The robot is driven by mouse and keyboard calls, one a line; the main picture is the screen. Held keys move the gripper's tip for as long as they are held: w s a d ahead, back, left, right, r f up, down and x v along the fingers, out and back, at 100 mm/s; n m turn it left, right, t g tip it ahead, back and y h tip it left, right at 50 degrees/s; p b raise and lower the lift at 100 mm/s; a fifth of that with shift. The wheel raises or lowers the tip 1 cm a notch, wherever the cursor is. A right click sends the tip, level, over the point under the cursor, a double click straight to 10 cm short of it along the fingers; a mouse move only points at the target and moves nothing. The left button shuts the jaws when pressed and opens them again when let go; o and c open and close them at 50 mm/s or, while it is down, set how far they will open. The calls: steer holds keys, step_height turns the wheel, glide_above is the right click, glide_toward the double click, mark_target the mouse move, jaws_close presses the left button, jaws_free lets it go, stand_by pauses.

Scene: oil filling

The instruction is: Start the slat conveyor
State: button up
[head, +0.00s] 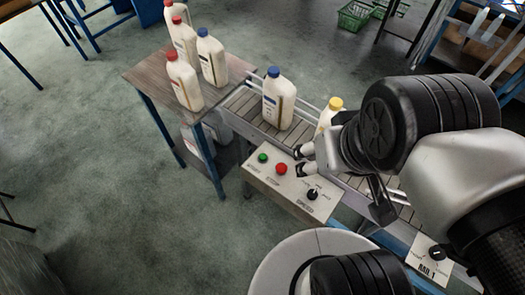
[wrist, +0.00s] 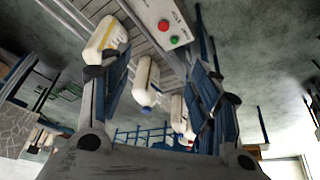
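The slat conveyor (head: 245,103) runs diagonally from the wooden table towards the lower right, with grey slats. A control box (head: 258,178) on its near side carries a green button (head: 262,157), a red button (head: 281,168) and a black knob (head: 313,194). My gripper (head: 302,161) is just right of the red button in the head view, seemingly above the box. In the wrist view its fingers stand wide apart and empty; the green button (wrist: 174,39) and red button (wrist: 164,25) show beyond them. I cannot tell any contact.
A blue-capped bottle (head: 278,98) and a yellow-capped bottle (head: 330,112) stand on the conveyor, the latter partly hidden by my arm. Several bottles stand on the wooden table (head: 150,75). A second panel marked RAIL 1 (head: 430,262) is at lower right. Floor at left is mostly clear.

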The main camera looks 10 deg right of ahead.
jaws_close()
stand_by(0.5)
stand_by(1.3)
